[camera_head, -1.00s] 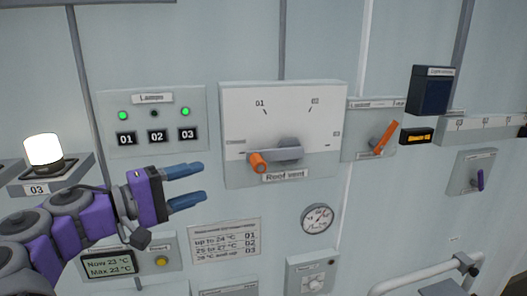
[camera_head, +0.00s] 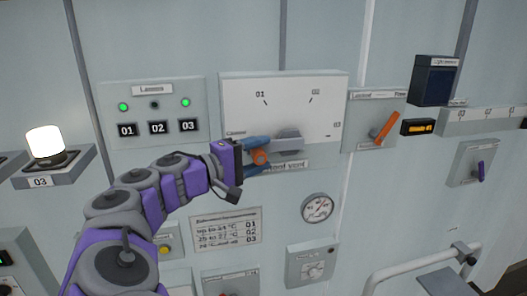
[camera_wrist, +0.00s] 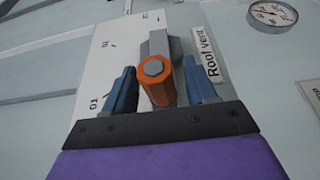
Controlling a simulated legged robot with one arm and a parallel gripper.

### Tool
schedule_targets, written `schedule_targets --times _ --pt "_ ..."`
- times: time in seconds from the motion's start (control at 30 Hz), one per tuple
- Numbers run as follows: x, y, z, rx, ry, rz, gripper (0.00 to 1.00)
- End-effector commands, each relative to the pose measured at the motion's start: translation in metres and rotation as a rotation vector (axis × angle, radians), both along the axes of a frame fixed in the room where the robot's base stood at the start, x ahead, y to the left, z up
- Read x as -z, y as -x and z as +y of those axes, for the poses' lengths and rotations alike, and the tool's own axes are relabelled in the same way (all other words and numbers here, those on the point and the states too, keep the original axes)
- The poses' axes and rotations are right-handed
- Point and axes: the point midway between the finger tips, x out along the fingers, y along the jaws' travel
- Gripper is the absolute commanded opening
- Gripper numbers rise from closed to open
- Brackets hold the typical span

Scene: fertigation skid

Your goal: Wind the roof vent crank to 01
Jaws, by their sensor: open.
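The roof vent panel (camera_head: 240,105) is a white plate with a dial scale; the mark 01 is at its upper left. Its crank has a grey arm (camera_head: 288,140) and an orange knob (camera_head: 259,156) pointing to the lower left, near the "closed" end of the scale. My gripper (camera_head: 257,154) is open, with its blue fingers on either side of the knob. In the wrist view the orange knob (camera_wrist: 156,80) lies between the two blue fingers (camera_wrist: 162,90), with small gaps visible on both sides. The label "Roof vent" (camera_wrist: 212,52) is beside the crank.
A lamps panel (camera_head: 153,112) is at the left, with lamps 01 and 03 green and 02 dark. An orange lever (camera_head: 385,128) on a small panel is close at the right. A gauge (camera_head: 317,208) and a notice (camera_head: 227,229) are below. A handrail (camera_head: 420,262) is at lower right.

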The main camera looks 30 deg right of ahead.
Motion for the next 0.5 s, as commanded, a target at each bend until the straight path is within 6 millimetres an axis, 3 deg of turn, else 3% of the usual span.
schedule_targets --times 0.2,0.5 --pt "0.0 -0.001 -0.015 0.0 -0.001 0.002 0.56" --pt "0.001 -0.002 -0.015 0.0 -0.001 0.001 0.54"
